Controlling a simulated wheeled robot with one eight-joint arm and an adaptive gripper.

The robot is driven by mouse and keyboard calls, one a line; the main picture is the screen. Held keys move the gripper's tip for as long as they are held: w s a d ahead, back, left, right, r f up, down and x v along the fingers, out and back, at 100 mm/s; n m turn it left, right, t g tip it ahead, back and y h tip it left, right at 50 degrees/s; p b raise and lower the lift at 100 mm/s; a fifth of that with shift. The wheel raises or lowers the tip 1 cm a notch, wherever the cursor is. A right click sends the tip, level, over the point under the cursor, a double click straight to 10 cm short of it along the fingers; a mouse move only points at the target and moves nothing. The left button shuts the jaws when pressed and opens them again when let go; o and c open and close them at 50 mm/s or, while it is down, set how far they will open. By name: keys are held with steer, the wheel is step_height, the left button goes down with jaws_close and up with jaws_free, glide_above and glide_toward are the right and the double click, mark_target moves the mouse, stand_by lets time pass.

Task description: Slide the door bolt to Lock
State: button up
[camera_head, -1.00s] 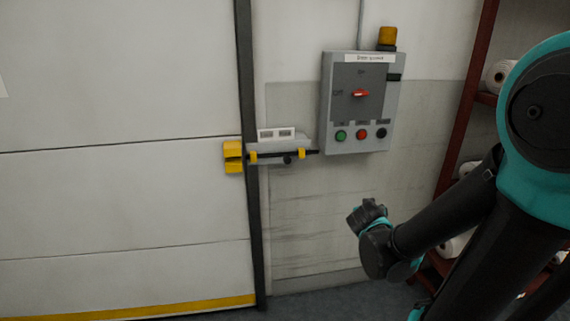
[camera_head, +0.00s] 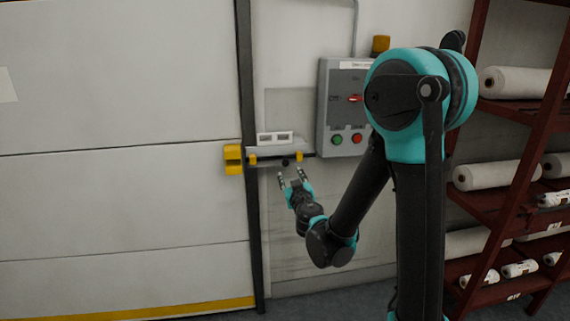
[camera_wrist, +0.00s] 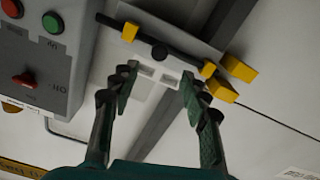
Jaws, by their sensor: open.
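The door bolt is a dark rod (camera_head: 270,157) held by yellow guides on a grey plate (camera_head: 262,149), with a round black knob (camera_head: 286,162) on it. A yellow keeper (camera_head: 233,159) sits on the door's edge to its left. Two small white labels (camera_head: 274,138) are above the bolt.
A grey control box (camera_head: 328,115) with a red switch and coloured buttons hangs right of the bolt, partly hidden by my arm. A red shelf (camera_head: 500,180) with white rolls stands at the right. The wall below the bolt is clear.

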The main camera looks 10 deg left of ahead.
mark_target(286, 163)
steer(key=x, duration=1.1)
steer(key=shift+w, duration=0.25)
jaws_close()
